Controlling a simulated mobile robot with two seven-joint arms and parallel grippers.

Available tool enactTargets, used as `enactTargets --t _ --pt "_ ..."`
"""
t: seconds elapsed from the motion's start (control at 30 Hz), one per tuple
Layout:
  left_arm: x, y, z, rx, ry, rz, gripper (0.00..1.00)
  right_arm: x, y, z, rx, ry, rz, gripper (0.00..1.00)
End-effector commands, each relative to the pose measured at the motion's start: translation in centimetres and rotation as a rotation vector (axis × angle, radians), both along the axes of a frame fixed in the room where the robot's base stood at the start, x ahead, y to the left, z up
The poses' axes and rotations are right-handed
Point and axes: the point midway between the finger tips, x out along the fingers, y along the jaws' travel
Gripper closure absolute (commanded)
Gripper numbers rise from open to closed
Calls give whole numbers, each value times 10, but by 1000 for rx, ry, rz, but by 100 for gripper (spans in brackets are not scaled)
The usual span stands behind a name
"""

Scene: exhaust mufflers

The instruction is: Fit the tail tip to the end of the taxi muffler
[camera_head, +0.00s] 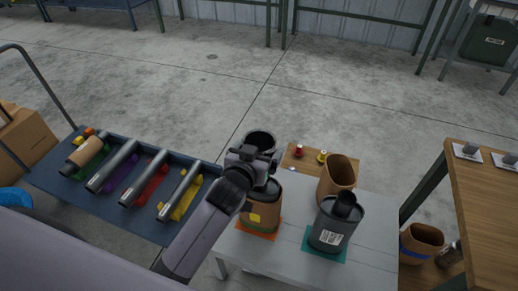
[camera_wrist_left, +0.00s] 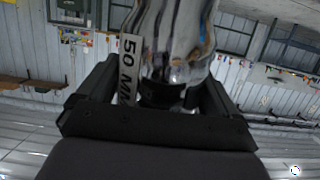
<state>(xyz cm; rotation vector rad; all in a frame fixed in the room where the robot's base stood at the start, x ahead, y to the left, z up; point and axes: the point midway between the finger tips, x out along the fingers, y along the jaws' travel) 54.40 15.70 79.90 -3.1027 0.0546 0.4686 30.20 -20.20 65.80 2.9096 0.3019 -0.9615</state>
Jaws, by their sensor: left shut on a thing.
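My left gripper (camera_head: 252,160) is shut on the tail tip (camera_head: 261,142), a round tube with a dark open mouth, held above the grey table. In the left wrist view the tip (camera_wrist_left: 178,45) is shiny chrome with a "50 MM" label (camera_wrist_left: 130,68), between the fingers (camera_wrist_left: 158,95). Below the gripper a tan-brown muffler (camera_head: 262,217) with a yellow label and dark top stands on an orange mat (camera_head: 256,236). The gripper hides part of its top, so I cannot tell whether the tip touches it. My right gripper is not in view.
A dark muffler (camera_head: 334,228) with a white label stands on a green mat (camera_head: 311,249). A tan open container (camera_head: 338,177) stands behind it. A blue tray (camera_head: 58,185) at left holds several tubes on coloured cradles. A wooden table (camera_head: 490,215) stands at right.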

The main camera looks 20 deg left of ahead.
Motion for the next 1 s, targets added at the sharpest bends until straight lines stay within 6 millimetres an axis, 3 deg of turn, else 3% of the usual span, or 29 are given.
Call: enactTargets --t 1.0 --pt "0 -1 -19 -3 -1 0 37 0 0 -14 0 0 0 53"
